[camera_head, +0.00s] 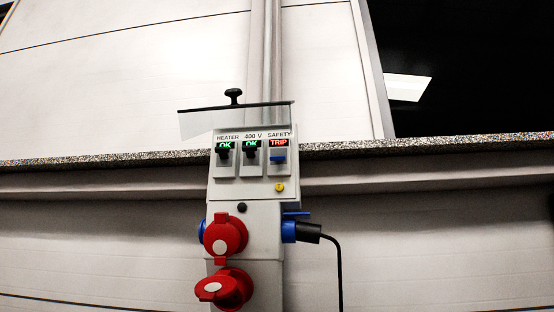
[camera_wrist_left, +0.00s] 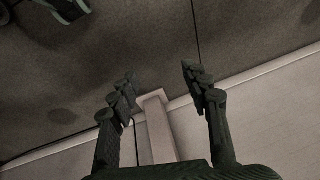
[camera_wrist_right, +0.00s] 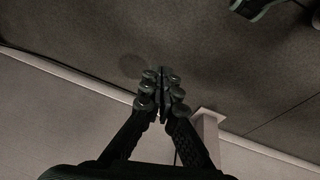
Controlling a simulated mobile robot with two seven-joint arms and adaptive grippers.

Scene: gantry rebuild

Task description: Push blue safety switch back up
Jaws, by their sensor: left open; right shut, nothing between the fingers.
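The blue safety switch (camera_head: 278,159) is at the right of a row of three switches on a grey power box, in the head view. The label above it reads SAFETY and its red display (camera_head: 278,143) reads TRIP. Its blue lever sits lower than the two black levers beside it. A clear cover (camera_head: 235,107) with a black knob stands raised above the row. My left gripper (camera_wrist_left: 158,85) is open and empty in the left wrist view. My right gripper (camera_wrist_right: 162,85) is shut and empty in the right wrist view. Neither gripper shows in the head view.
The HEATER switch (camera_head: 223,153) and 400 V switch (camera_head: 250,151) stand left of the blue one, both showing green OK. Red sockets (camera_head: 225,235) and a blue plug (camera_head: 289,232) with a black cable stick out below. A speckled ledge (camera_head: 420,147) runs behind the box.

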